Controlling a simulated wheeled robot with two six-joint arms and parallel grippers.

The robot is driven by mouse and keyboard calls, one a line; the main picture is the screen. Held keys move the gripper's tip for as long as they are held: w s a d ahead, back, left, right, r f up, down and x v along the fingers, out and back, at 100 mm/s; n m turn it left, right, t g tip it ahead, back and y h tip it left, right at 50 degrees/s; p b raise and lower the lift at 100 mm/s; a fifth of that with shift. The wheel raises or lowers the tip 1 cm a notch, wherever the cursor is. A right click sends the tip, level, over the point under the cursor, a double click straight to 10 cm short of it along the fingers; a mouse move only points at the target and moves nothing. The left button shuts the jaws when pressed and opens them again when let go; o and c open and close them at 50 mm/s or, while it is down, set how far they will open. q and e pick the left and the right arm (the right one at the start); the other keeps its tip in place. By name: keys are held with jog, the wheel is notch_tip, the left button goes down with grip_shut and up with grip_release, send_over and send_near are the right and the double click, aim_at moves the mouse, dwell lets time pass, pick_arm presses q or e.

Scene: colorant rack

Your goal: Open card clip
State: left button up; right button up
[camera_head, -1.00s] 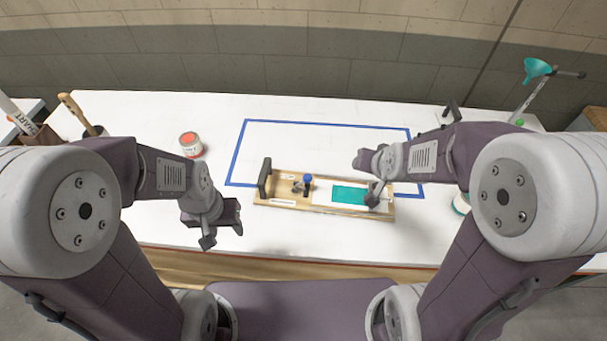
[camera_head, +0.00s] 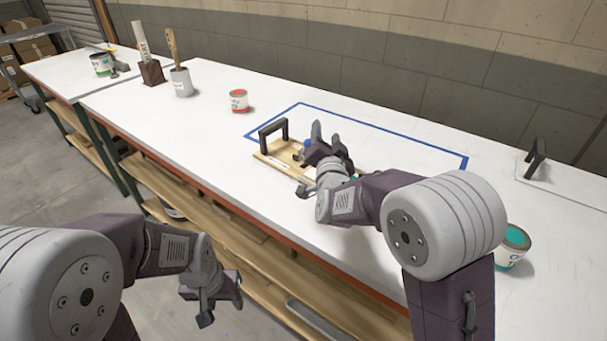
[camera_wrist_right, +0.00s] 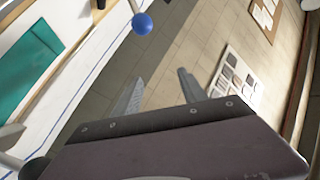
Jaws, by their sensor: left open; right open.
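The wooden board (camera_head: 268,158) with a black handle (camera_head: 273,128) lies on the white table, partly hidden by my right arm. The clip's blue knob (camera_head: 307,143) shows just left of my right gripper (camera_head: 326,139). In the right wrist view the blue knob (camera_wrist_right: 142,24) stands on a pale lever, beyond the spread, empty fingers of my right gripper (camera_wrist_right: 158,84). I cannot tell how far apart they are. The teal card (camera_wrist_right: 30,66) lies at the left of that view. My left gripper (camera_head: 212,297) is open and empty, low in front of the table.
A black handle on a plate (camera_head: 535,160) is at the far right. Blue tape (camera_head: 400,132) outlines an area behind the board.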

jog(key=shift+n+y, duration=0.5)
jog(key=shift+y, duration=0.1)
jog(key=a+f+b, duration=0.1)
jog(key=f, duration=0.1)
jog(key=a+f+b, duration=0.1)
jog(key=f, duration=0.1)
jog(key=a+f+b, duration=0.1)
jog(key=a+f, duration=0.1)
jog(key=f, duration=0.1)
jog(key=shift+f, duration=0.1)
jog(key=shift+r, duration=0.35)
jog(key=shift+w+r+p, duration=0.1)
jog(key=shift+w+p, duration=0.8)
jog(key=shift+w, duration=0.3)
jog(key=w, duration=0.6)
jog(key=shift+w+a+f, duration=0.2)
jog(key=shift+a, duration=0.05)
pick_arm(q)
notch_tip(320, 180, down, 4)
jog(key=shift+w+a+r, duration=0.1)
jog(key=shift+w+a, duration=0.05)
pick_arm(e)
grip_shut()
